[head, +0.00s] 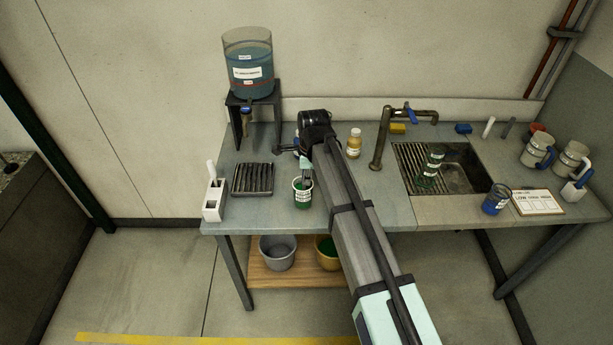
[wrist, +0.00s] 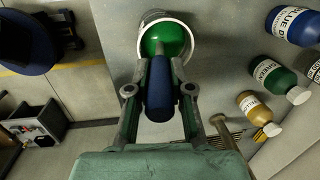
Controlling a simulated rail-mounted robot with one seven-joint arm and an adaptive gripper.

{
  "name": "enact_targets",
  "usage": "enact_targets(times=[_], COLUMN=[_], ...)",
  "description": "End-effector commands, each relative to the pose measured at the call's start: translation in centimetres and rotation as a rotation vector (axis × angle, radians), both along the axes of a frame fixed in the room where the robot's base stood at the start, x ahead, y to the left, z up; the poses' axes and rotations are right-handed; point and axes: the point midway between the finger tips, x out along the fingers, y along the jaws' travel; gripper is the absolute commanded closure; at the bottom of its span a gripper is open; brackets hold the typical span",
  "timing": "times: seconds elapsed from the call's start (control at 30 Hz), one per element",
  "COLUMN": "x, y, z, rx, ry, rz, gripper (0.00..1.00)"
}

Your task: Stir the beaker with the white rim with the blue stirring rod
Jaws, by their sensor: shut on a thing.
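The beaker with the white rim (head: 302,194) stands on the bench left of the middle and holds green liquid. In the wrist view the same beaker (wrist: 187,23) is just beyond my fingertips, its white rim around the green surface. My gripper (wrist: 160,72) is shut on the blue stirring rod (wrist: 160,100), with one finger on each side of its blue handle. The rod's thin grey end points at the green liquid; I cannot tell how deep it reaches. In the head view my gripper (head: 306,165) is above the beaker, and the rod is mostly hidden.
A black ribbed rack (head: 253,180) and a white holder (head: 214,199) stand left of the beaker. A water tank (head: 248,68) is on a stand behind. A yellow-brown bottle (head: 354,144), a tap (head: 380,145) and a sink (head: 466,180) are to the right.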

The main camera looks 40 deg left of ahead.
Motion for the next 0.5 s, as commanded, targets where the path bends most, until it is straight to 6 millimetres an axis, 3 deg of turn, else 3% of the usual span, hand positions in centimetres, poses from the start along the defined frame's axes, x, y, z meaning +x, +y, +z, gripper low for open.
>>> enact_targets(times=[0.5], x=[-0.2], y=[-0.6], z=[4.0], rx=[0.001], ry=[-0.001], rz=[0.000], gripper=[1.00])
